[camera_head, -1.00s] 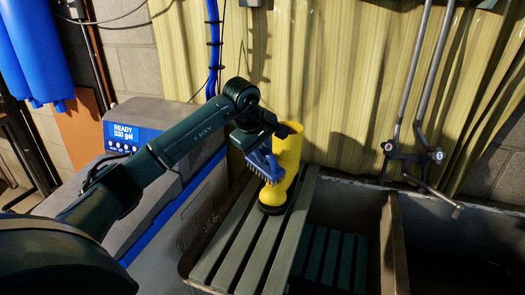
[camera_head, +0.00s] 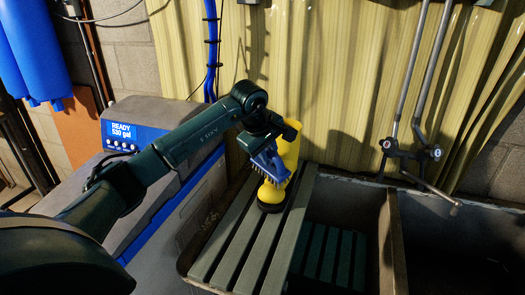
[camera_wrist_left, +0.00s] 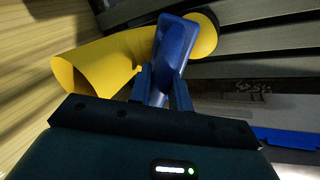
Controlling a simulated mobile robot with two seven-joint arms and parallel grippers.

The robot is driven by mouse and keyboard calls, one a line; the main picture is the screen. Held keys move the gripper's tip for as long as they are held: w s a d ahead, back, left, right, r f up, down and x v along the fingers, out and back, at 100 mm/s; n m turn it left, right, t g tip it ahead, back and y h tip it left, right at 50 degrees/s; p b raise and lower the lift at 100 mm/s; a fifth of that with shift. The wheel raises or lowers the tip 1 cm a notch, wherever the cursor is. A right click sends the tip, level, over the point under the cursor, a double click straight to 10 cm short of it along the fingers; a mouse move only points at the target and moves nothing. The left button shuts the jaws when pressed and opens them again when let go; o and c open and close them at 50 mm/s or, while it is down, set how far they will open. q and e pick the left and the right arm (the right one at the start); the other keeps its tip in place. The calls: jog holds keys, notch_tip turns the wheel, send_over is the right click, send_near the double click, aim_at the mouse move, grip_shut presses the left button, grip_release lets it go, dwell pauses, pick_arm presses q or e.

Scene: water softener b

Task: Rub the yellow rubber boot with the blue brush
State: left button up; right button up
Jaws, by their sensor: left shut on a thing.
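The yellow rubber boot (camera_head: 274,192) stands upright on a slatted board (camera_head: 240,240) over the left part of the sink. Its upper part is partly hidden behind my left gripper (camera_head: 262,146) and the brush. The gripper is shut on the blue brush (camera_head: 272,164), which is in front of the boot, close against its shaft. Whether the bristles touch the boot I cannot tell. In the left wrist view the blue brush (camera_wrist_left: 176,45) is between the fingers (camera_wrist_left: 160,90) and overlaps the yellow boot (camera_wrist_left: 110,58). My right gripper is not in view.
A grey water softener (camera_head: 150,125) with a blue display stands left of the sink. Faucet pipes (camera_head: 405,150) rise behind the sink (camera_head: 396,240). The basin right of the slatted board is open. A corrugated yellowish wall (camera_head: 340,80) is close behind the boot.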

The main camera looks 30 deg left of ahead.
pick_arm(q)
jog(key=shift+w+d+r, duration=0.1)
jog(key=shift+w+d, duration=0.1)
jog(key=shift+d, duration=0.55)
jog(key=shift+w+d, duration=0.15)
jog(key=shift+d, duration=0.6)
jog(key=shift+w+d, duration=0.2)
jog(key=shift+d, duration=0.5)
jog(key=shift+s+a, duration=0.25)
jog(key=shift+a, duration=0.85)
jog(key=shift+s+a, duration=0.25)
jog(key=shift+a, duration=0.8)
jog(key=shift+s+a, duration=0.25)
jog(key=shift+a, duration=0.85)
jog(key=shift+w, duration=0.1)
jog(key=shift+d, duration=0.1)
